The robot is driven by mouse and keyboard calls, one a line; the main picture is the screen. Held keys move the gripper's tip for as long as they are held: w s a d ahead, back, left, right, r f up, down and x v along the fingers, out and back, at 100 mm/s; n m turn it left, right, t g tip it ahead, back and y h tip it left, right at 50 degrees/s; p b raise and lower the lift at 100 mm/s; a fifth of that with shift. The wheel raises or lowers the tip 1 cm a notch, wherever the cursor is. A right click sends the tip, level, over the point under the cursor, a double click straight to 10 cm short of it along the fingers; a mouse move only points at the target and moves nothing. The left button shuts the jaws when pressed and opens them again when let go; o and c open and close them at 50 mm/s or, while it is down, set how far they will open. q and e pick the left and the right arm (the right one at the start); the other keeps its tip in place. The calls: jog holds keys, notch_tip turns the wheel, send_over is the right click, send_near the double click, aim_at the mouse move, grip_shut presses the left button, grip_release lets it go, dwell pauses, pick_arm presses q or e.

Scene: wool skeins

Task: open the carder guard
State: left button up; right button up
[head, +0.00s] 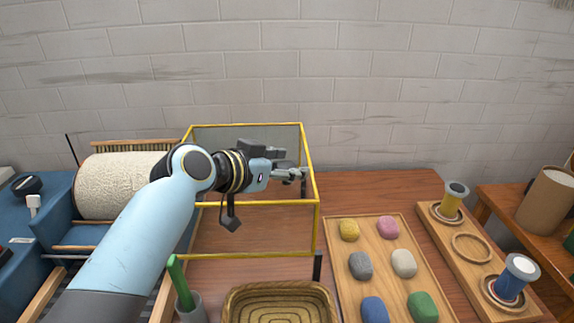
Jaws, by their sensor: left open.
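The carder guard (317,228) is a clear box with a yellow frame. In the head view it stands in the middle, to the right of the carder's cream drum (112,186), which shows uncovered. My left arm reaches across the front left of the guard and hides part of its left side. My left gripper (301,174) is open, with its fingers pointing right beside the guard's right-hand frame bars. I cannot tell whether it touches them. Nothing shows between its fingers. My right gripper is not in view.
A wooden tray (333,262) with several coloured wool lumps lies right of the guard. Farther right is a board (452,245) with yellow and blue spools. A woven basket (232,300) and a cup holding a green handle (180,283) stand in front. A brick wall is behind.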

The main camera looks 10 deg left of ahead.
pick_arm(q)
jog(key=shift+o, duration=0.4)
jog(key=shift+a+r, duration=0.1)
jog(key=v, duration=1.2)
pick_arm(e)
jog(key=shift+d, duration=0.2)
pick_arm(q)
jog(key=shift+s, duration=0.1)
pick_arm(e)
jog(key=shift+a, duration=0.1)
